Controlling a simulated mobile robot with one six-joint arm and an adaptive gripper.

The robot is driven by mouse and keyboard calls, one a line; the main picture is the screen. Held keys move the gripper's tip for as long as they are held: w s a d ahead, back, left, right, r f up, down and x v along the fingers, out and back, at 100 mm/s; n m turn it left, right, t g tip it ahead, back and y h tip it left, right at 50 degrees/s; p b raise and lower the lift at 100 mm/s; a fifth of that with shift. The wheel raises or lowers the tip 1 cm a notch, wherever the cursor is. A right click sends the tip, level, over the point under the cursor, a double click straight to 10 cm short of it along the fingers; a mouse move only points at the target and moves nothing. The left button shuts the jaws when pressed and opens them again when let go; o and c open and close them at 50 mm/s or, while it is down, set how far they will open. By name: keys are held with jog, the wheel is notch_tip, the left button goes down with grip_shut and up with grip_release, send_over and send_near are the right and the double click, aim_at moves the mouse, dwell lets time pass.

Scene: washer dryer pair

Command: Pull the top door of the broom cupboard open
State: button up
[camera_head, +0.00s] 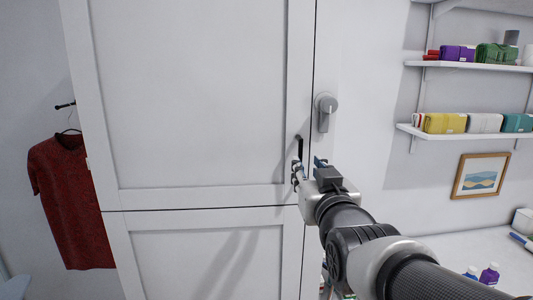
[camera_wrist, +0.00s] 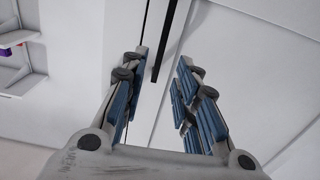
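The white top door (camera_head: 200,90) of the broom cupboard fills the left and middle of the head view and looks shut. Its slim black upright handle (camera_head: 300,143) sits near the door's lower right corner. My gripper (camera_head: 307,165) is at the handle's lower part, in front of the door. In the wrist view the handle (camera_wrist: 165,40) runs down between the fingertips of my open gripper (camera_wrist: 162,60), with gaps on both sides. The fingers do not appear closed on it. The handle's lower end in the head view is partly hidden by my gripper.
The lower cupboard door (camera_head: 200,255) lies below a thin seam. A grey knob-like fitting (camera_head: 326,108) is on the white surface right of the door. Shelves (camera_head: 465,66) with folded cloths and a framed picture (camera_head: 481,175) are at right. A red shirt (camera_head: 68,195) hangs at left.

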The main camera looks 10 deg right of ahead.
aim_at(301, 158)
jog(key=w+p, duration=0.1)
jog(key=w, duration=0.7)
jog(key=shift+w+p, duration=0.1)
jog(key=shift+p, duration=0.25)
jog(key=shift+c, duration=0.5)
grip_shut()
